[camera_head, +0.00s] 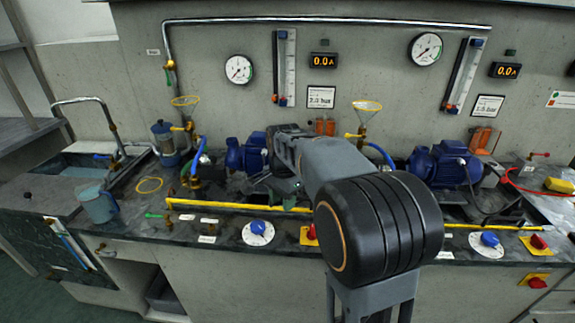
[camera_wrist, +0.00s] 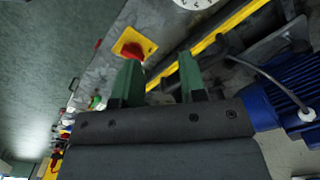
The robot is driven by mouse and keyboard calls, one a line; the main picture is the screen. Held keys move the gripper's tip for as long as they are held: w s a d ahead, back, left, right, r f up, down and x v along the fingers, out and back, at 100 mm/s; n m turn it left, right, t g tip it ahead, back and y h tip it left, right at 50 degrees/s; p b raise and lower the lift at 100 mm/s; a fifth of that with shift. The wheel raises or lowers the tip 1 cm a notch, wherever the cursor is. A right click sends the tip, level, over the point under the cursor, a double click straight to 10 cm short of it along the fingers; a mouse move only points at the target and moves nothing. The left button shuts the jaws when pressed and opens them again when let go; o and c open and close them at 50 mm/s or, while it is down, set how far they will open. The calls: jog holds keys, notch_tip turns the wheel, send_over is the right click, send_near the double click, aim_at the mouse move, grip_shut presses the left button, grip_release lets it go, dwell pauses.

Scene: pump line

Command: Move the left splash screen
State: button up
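A long yellow bar (camera_head: 240,206) runs along the bench front, before the left blue pump. It may be the edge of the left splash screen; I cannot make out a clear pane. Its right part is hidden behind my arm. In the wrist view a yellow strip (camera_wrist: 215,37) with a dark edge runs diagonally to the fingers. My gripper (camera_wrist: 160,78) has two green fingers, spread apart with a gap between them. The strip's near end shows at this gap; I cannot tell whether the fingers touch it. In the head view the fingers are mostly hidden by my arm.
A red button on a yellow plate (camera_wrist: 134,46) lies close to the left finger. The blue pump motor (camera_wrist: 285,105) and a grey cable are at right. A blue dial (camera_head: 258,231) sits on the bench front. A jug (camera_head: 98,204) stands at left.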

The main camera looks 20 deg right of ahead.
jog(key=w+d+r+m+g+p, duration=0.2)
jog(key=w+d+r+m+p, duration=0.4)
jog(key=w+r+m+p, duration=0.3)
jog(key=shift+m+y, duration=0.4)
jog(key=shift+m, duration=0.2)
jog(key=f, duration=0.4)
jog(key=s+f, duration=0.1)
jog(key=f, duration=0.4)
jog(key=s+a+f+p, duration=0.1)
jog(key=f, duration=0.3)
jog(key=shift+a+f, duration=0.1)
jog(key=shift+f, duration=0.3)
jog(key=shift+c, duration=0.3)
grip_shut()
